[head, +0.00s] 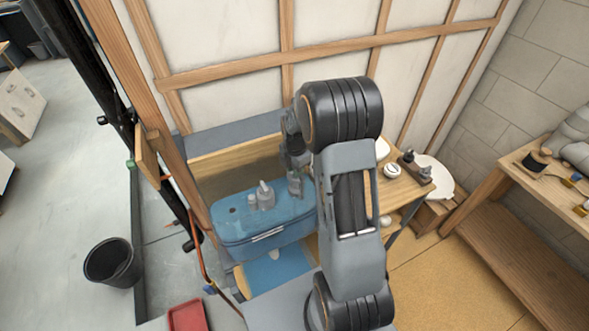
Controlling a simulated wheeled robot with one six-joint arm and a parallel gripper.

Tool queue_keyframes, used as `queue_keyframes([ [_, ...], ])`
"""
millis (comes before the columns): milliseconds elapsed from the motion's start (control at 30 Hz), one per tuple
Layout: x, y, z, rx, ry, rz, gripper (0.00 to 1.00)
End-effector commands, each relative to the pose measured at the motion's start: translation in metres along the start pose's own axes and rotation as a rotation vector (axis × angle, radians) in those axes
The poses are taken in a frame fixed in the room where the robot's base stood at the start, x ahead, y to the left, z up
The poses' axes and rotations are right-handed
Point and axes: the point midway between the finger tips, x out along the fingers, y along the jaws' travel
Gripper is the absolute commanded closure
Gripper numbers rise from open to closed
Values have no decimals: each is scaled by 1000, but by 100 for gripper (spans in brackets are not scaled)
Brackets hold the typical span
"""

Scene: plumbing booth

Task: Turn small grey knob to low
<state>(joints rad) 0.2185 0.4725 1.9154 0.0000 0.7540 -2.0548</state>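A blue unit (228,232) with a flat top stands left of my arm in the head view. A grey fitting (264,196) rises from its top, with a smaller grey piece (252,201) at its left side. That smaller piece may be the small grey knob, but it is too small to be sure, and I can read no low mark or setting. My gripper (296,189) points down over the right end of the blue top, right of the grey fitting and apart from it. Its fingers are too small and dark to show a gap. My arm hides what lies behind it.
A wooden bench (400,192) right of my arm carries a round white item (392,170) and a dark tool (415,168). A timber-framed wall is behind. A black bucket (111,262) and red tray (188,316) are at lower left. A wooden shelf (520,225) stands right.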

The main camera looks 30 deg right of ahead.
Motion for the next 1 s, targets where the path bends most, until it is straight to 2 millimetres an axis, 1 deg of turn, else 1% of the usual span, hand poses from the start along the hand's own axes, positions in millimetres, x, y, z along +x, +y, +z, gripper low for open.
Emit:
queue_keyframes([
  [167,7,0,0,0,0,0,76],
  [433,8,0,0,1,0,0,76],
  [467,8,0,0,1,0,0,77],
  [700,8,0,0,1,0,0,100],
  [1000,8,0,0,19,0,1,100],
])
